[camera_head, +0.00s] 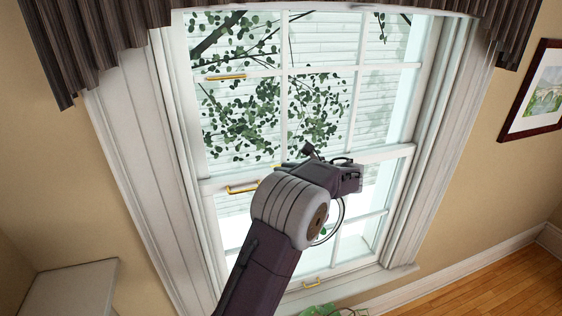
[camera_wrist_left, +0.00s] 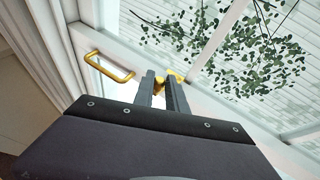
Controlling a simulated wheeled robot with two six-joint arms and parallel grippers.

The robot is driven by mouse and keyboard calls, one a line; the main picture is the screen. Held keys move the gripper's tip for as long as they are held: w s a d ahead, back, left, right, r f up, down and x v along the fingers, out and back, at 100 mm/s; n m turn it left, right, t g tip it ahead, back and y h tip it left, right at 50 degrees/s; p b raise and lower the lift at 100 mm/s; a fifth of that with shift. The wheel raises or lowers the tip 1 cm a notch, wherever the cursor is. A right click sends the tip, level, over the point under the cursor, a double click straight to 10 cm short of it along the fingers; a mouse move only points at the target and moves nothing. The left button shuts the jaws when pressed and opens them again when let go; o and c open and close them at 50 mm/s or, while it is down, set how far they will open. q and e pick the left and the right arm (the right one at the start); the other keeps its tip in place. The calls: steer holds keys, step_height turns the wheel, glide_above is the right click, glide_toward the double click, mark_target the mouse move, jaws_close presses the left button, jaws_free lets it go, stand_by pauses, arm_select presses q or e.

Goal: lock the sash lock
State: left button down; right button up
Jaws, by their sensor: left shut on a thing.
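The brass sash lock (camera_wrist_left: 159,87) is on the white meeting rail in the left wrist view. My left gripper (camera_wrist_left: 161,77) has its two dark fingers on either side of a brass part there and is shut on it. Part of the brass shows past the fingertips; the rest is hidden by the fingers. In the head view, my left arm covers the middle of the rail and only a small bit of brass (camera_head: 277,167) shows beside it. I cannot tell the lever's angle. My right gripper is not in view.
A brass handle (camera_head: 242,188) is on the rail left of my arm and shows in the left wrist view too (camera_wrist_left: 109,66). A curtain valance (camera_head: 110,35) hangs above; a framed picture (camera_head: 540,92) is at right.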

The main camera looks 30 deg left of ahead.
arm_select(q)
steer(key=shift+w+d+r+n+g+p, duration=0.1)
steer(key=shift+w+d+n+g+p, duration=0.1)
steer(key=shift+n+g+p, duration=0.25)
steer(key=c, duration=1.6)
jaws_free()
steer(key=shift+c, duration=0.2)
steer(key=shift+w+a, duration=0.1)
steer(key=shift+a, duration=0.1)
